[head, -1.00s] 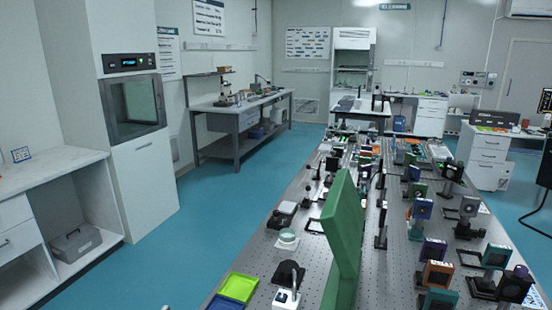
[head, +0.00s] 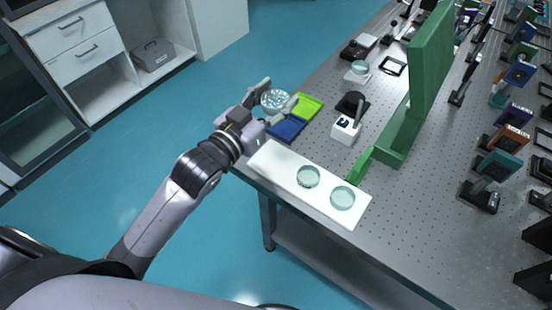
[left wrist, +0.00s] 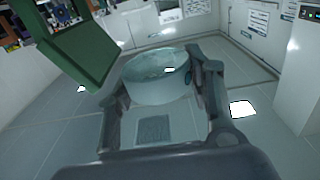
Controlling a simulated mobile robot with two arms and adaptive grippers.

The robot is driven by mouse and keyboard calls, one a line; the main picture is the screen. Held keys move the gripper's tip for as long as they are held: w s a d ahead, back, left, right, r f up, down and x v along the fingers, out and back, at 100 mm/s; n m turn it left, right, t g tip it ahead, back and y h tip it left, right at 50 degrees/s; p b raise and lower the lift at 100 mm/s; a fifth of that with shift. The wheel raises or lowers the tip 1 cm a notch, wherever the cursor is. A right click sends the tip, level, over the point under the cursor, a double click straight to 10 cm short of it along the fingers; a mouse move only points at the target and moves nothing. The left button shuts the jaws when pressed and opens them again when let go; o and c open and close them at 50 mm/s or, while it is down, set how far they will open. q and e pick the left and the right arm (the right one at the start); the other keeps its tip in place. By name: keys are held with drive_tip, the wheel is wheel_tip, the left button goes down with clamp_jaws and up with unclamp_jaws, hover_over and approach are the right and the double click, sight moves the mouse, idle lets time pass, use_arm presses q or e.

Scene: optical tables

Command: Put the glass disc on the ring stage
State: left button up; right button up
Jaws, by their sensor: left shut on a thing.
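My left gripper (head: 275,97) is shut on a clear glass disc (head: 274,101), held beyond the left edge of the optical table. In the left wrist view the disc (left wrist: 155,78) sits between the two fingers of the gripper (left wrist: 158,72). Two more pale green glass discs, a left one (head: 308,177) and a right one (head: 342,198), lie on a white board (head: 272,163) at the near table end. A small white stand with a pale round top (head: 359,68) stands farther back; I cannot tell whether it is the ring stage. My right gripper is out of view.
A blue tray (head: 286,128) and a lime tray (head: 308,107) lie by the table's left edge. A white device (head: 345,129) with a dark round part behind it stands right of them. A tall green panel (head: 432,62) rises beyond. Many mounted optics crowd the right side.

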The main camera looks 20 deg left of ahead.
sight(276, 161)
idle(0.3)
use_arm(q)
wheel_tip(276, 161, down, 18)
drive_tip(key=shift+r, duration=0.1)
drive_tip(key=shift+f, duration=0.8)
drive_tip(key=shift+f, duration=0.1)
drive_tip(key=shift+f, duration=0.15)
drive_tip(key=o, duration=1.3)
